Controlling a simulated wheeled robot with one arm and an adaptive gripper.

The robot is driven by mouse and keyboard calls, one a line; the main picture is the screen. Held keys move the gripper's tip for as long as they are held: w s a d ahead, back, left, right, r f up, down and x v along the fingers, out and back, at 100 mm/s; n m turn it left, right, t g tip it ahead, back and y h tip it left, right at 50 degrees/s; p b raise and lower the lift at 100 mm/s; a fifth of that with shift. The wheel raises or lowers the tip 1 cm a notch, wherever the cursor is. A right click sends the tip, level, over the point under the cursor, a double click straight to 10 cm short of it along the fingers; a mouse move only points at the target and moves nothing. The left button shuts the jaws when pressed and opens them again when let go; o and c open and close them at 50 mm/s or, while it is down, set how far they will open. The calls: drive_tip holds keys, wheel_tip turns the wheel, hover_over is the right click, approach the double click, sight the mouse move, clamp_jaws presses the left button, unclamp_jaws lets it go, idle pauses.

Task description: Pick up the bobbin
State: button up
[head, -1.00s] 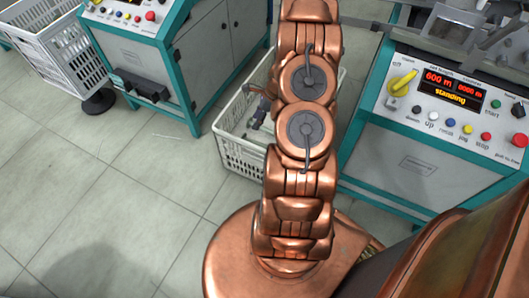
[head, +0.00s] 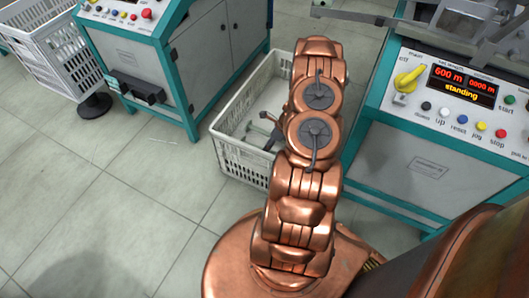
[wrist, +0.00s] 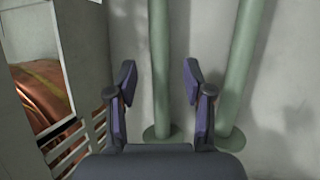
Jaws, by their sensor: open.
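Two grey-green bobbins show in the wrist view, each a long tube with a round flange at its near end. The left bobbin (wrist: 160,75) appears between my fingertips in the picture. The right bobbin (wrist: 238,65) lies to the right of the right finger. My gripper (wrist: 160,85) is open with nothing held; I cannot tell how far the fingers are from the left bobbin. In the head view, the white crate (head: 243,163) holds thin pieces, and my arm hides part of it.
The crate's slatted wall (wrist: 71,145) is close on the left in the wrist view. In the head view, a winding machine (head: 430,165) reading "standing" is right of the crate. Another machine (head: 150,60) and a second white crate (head: 60,60) are at left. Floor in front is clear.

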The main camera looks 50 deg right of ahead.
drive_tip(key=shift+x, duration=1.5)
clamp_jaws()
